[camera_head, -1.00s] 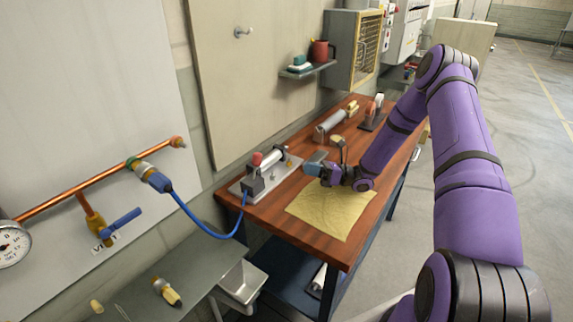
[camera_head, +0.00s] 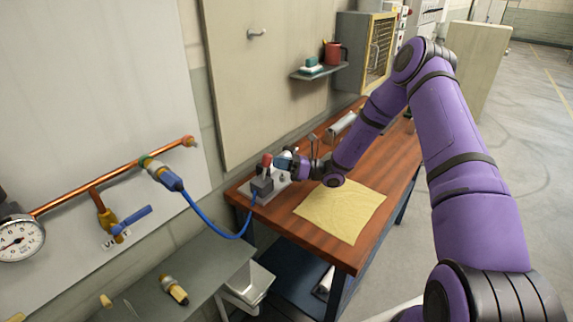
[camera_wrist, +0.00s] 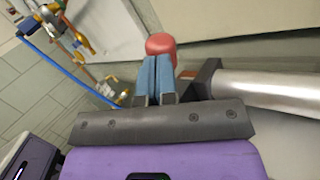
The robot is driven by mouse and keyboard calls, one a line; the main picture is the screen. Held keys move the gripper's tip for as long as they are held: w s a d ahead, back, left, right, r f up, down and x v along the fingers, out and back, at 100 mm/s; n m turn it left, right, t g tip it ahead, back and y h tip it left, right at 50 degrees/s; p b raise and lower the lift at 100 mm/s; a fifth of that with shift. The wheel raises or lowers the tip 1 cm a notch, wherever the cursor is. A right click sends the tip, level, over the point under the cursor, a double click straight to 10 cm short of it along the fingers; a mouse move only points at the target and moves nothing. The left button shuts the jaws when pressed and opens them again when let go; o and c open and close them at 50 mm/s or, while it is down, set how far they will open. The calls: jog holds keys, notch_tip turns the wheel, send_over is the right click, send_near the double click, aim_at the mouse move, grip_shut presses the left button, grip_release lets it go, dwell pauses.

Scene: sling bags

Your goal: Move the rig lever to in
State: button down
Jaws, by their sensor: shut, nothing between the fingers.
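The rig (camera_head: 262,188) is a small dark block with a metal cylinder on a light base plate on the wooden bench. Its lever has a red knob (camera_head: 266,160); in the wrist view the knob (camera_wrist: 160,44) sits just beyond my fingertips. My gripper (camera_head: 283,163) is at the rig, with its blue fingers (camera_wrist: 155,75) shut and empty, close behind the knob. I cannot tell whether they touch it. The lever's shaft is hidden by the fingers in the wrist view. The silver cylinder (camera_wrist: 275,85) lies to the right of my fingers. My gripper hides much of the rig in the head view.
A yellow cloth (camera_head: 340,211) lies on the bench (camera_head: 315,238). A blue hose (camera_head: 215,230) runs from the wall pipe to the rig. A shelf (camera_head: 320,71) with a red mug hangs above. Another silver cylinder (camera_head: 340,125) lies farther back.

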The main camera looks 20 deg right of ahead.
jog(key=shift+s+a+r+n+g, duration=0.2)
jog(key=shift+a+n+g, duration=0.1)
jog(key=shift+n, duration=0.2)
dwell(0.3)
jog(key=a+n+h, duration=0.1)
jog(key=s+a+r+n+h, duration=0.1)
jog(key=n, duration=0.1)
jog(key=s+a+n+g+h, duration=0.1)
jog(key=shift+r+n+h, duration=0.15)
jog(key=shift+n+h, duration=0.15)
dwell(0.3)
jog(key=r+v, duration=0.1)
jog(key=v, duration=1.3)
jog(key=shift+a+r, duration=0.15)
jog(key=shift+a, duration=0.05)
